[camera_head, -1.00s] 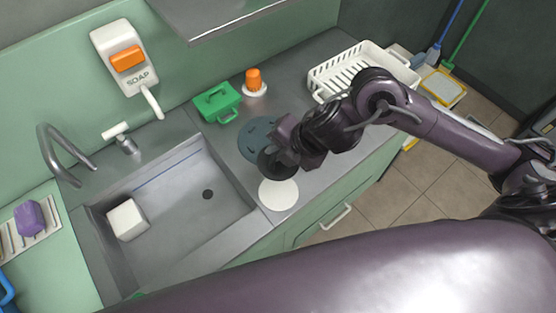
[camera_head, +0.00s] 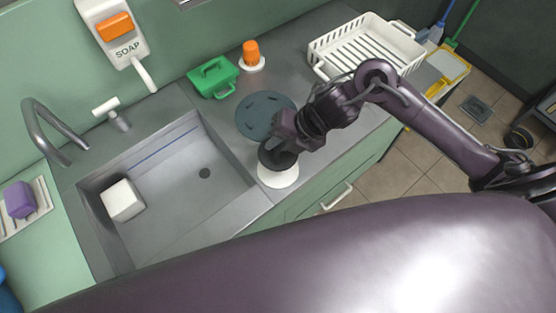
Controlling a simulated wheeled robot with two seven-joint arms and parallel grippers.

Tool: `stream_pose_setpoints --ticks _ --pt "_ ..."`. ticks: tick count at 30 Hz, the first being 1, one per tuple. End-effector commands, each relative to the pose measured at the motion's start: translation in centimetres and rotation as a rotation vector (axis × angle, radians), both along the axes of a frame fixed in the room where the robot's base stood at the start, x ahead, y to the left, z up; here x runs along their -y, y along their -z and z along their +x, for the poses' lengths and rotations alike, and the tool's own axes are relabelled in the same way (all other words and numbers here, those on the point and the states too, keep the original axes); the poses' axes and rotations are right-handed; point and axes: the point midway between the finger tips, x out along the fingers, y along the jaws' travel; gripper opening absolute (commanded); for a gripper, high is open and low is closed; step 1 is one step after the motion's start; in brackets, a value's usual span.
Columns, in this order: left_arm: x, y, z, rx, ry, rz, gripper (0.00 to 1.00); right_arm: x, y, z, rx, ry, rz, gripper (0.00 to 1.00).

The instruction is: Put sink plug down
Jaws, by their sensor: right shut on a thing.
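A black round sink plug (camera_head: 275,158) is held by my right gripper (camera_head: 287,141), whose fingers are shut on it and largely hidden from this angle. The plug is over a white round pad (camera_head: 279,180) on the counter to the right of the sink, and covers its far part. I cannot tell whether the plug touches the pad. The sink (camera_head: 180,210) lies to the left, with its dark drain hole (camera_head: 205,173) open. My left gripper does not show.
A dark teal disc (camera_head: 262,112) lies just behind the plug. A green box (camera_head: 213,79), an orange-topped item (camera_head: 251,56) and a white rack (camera_head: 366,50) stand farther back. A white block (camera_head: 122,201) sits in the sink. A purple block (camera_head: 19,200) lies at the left.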

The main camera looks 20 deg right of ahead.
Motion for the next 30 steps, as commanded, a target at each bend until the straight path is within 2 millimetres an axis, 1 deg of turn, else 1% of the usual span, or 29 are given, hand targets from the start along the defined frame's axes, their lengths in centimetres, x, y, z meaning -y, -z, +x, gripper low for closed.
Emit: stream_pose_setpoints --ticks 1,4,6,11,15,18,21,27,30 --pt "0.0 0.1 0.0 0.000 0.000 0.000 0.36 0.0 1.4 -0.2 -0.008 0.003 0.002 0.00" --pt "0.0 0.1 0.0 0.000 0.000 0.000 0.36 0.0 3.2 -0.1 -0.004 0.003 0.001 0.00" --pt "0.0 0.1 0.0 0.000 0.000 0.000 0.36 0.0 4.0 0.0 -0.002 0.002 0.001 0.00" --pt "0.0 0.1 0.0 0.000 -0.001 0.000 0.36 -0.1 5.2 0.0 -0.002 0.001 0.002 0.00" --pt "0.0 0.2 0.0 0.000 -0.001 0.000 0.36 -0.1 7.4 -0.1 -0.005 0.002 0.001 0.00" --pt "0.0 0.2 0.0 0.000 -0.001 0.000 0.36 -0.1 8.5 0.0 -0.001 0.001 0.002 0.00" --pt "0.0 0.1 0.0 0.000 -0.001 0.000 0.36 0.0 9.0 0.0 0.001 0.001 0.000 0.00" --pt "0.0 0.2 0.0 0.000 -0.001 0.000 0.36 0.0 8.9 0.0 0.002 0.000 0.000 0.00" --pt "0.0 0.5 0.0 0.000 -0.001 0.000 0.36 0.0 9.3 0.0 0.002 0.000 0.000 0.00"
